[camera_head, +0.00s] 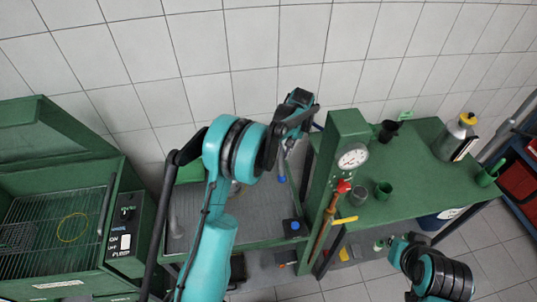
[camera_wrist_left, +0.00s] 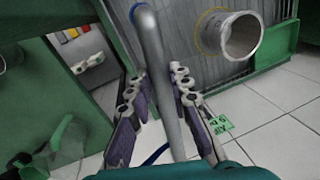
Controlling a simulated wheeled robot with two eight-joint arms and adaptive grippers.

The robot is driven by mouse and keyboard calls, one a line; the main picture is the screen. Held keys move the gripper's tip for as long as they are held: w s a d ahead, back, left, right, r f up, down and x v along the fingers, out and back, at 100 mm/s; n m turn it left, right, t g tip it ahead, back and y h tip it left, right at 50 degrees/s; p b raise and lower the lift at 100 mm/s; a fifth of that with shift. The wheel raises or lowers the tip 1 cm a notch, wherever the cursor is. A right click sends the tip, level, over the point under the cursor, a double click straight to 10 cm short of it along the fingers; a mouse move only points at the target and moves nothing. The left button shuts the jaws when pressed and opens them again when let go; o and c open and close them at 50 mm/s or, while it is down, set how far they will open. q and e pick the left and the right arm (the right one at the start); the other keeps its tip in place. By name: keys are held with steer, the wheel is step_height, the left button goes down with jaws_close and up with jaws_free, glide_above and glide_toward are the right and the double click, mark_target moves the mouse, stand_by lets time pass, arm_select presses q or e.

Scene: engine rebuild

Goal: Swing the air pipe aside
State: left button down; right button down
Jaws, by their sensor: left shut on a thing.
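The air pipe appears as a grey tube (camera_wrist_left: 168,85) in the left wrist view, running between the two fingers of my left gripper (camera_wrist_left: 160,78). The gripper is shut on it. In the head view my left gripper (camera_head: 300,104) is high behind the bench, left of the green gauge post. A thin grey rod with a blue tip (camera_head: 282,178) hangs below it; I cannot tell whether it is part of the pipe. Much of the pipe is hidden by my arm. My right arm shows at the lower right, but its gripper cannot be made out.
A green post with a gauge (camera_head: 352,157) stands right of my left arm. A green bench (camera_head: 420,190) carries cups and a canister (camera_head: 455,137). A green cabinet with a wire rack (camera_head: 60,215) is at left. A wide pale tube (camera_wrist_left: 240,38) is near the gripper.

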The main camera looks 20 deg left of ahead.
arm_select(q)
steer(key=w+d+n, duration=0.1)
steer(key=d, duration=0.2)
steer(key=shift+w+r+n+b, duration=0.1)
steer(key=shift+w+n+b, duration=0.2)
steer(key=shift+w+n, duration=0.1)
steer(key=c, duration=1.6)
jaws_free()
steer(key=shift+o, duration=1.2)
steer(key=shift+d, duration=0.1)
steer(key=shift+w+d, duration=0.1)
